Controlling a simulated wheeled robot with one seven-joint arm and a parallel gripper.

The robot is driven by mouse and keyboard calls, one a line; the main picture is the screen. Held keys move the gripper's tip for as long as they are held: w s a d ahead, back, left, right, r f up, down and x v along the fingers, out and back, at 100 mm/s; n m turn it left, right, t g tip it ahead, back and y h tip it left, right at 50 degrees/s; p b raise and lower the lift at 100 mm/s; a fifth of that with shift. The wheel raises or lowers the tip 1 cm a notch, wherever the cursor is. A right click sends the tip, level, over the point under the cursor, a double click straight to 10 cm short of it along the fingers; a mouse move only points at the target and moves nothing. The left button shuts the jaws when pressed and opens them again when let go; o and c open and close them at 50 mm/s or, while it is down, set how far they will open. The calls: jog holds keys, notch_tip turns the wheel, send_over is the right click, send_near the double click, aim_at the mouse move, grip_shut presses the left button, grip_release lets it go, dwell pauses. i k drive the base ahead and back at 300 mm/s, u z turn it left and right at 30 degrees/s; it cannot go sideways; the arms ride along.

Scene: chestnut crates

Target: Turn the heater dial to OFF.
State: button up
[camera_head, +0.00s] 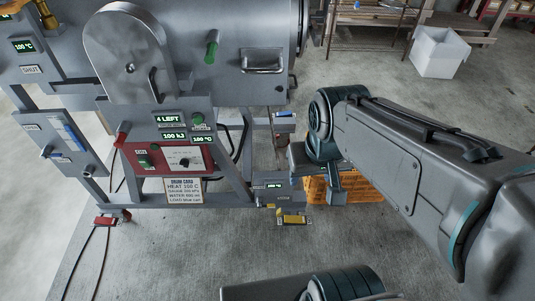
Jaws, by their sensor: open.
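The heater dial (184,162) is a small dark knob on a white plate. The plate is set in a red panel (136,160) low on the front of the grey drum machine (225,75). The lettering around the dial is too small to read, and I cannot tell which mark it points at. My gripper (331,192) hangs at the end of my arm, to the right of the machine's frame and clear of the dial. Its jaws are open and hold nothing that I can see, though the fingertips are hard to make out.
An orange crate (345,190) stands behind my gripper. A yellow-handled part (293,219) projects at the machine's foot.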

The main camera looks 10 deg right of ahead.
aim_at(183, 162)
jog(key=u, duration=0.05)
jog(key=k, duration=0.45)
jog(key=u, duration=0.5)
jog(key=i, duration=1.1)
jog(key=u, duration=0.4)
